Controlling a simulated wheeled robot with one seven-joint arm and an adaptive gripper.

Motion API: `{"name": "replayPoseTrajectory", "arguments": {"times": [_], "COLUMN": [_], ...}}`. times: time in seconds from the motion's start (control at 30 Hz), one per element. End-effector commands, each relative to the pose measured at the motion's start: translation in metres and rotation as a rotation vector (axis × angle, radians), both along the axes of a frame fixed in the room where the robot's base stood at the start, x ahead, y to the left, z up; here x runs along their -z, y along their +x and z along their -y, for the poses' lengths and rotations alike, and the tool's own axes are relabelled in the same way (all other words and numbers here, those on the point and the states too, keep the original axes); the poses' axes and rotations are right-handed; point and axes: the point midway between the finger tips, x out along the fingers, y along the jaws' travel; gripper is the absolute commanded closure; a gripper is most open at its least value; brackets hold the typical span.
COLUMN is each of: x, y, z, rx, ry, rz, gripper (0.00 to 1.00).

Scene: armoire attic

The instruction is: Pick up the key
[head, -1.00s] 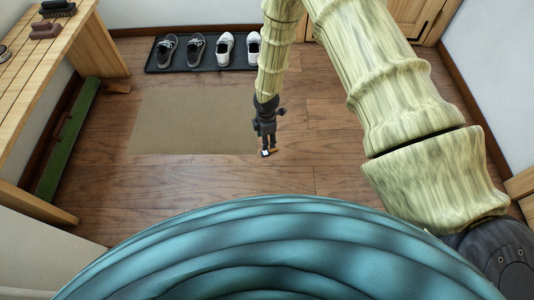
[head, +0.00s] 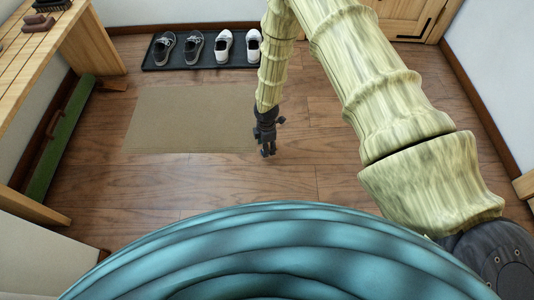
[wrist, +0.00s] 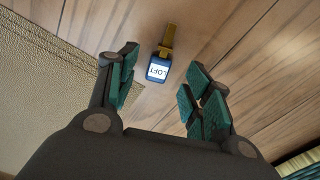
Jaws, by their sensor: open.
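The key (wrist: 168,36) is brass-coloured and lies on the wooden floor just off the mat. A blue tag with a white "LOFT" label (wrist: 158,70) is at its near end. In the wrist view the tag lies between and a little ahead of the fingertips of my gripper (wrist: 160,84), which is open and empty. In the head view my gripper (head: 268,153) points down at the floor by the mat's right edge, and the key is hidden there.
A beige mat (head: 185,120) lies left of my gripper. A black tray (head: 204,66) with several shoes stands at the back. A wooden bench (head: 45,60) with brushes is at left. A wooden cabinet (head: 408,18) is at back right. Floor right of my gripper is clear.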

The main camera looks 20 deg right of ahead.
Motion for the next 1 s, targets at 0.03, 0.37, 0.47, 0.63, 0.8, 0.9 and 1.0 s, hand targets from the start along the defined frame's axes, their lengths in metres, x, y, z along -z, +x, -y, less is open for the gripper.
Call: {"name": "replayPoseTrajectory", "arguments": {"times": [0.03, 0.37, 0.47, 0.63, 0.8, 0.9, 1.0], "x": [0.012, 0.023, 0.023, 0.023, 0.023, 0.023, 0.022], "y": [0.000, 0.000, 0.000, 0.000, 0.000, 0.000, 0.000], "z": [0.000, 0.000, 0.000, 0.000, 0.000, 0.000, 0.000], "rx": [0.000, 0.000, 0.000, 0.000, 0.000, 0.000, 0.000], "ry": [0.000, 0.000, 0.000, 0.000, 0.000, 0.000, 0.000], "rz": [-0.001, 0.000, 0.000, 0.000, 0.000, 0.000, 0.000], "gripper": [0.50, 0.50, 0.54, 0.85, 0.97, 0.97, 0.97]}}
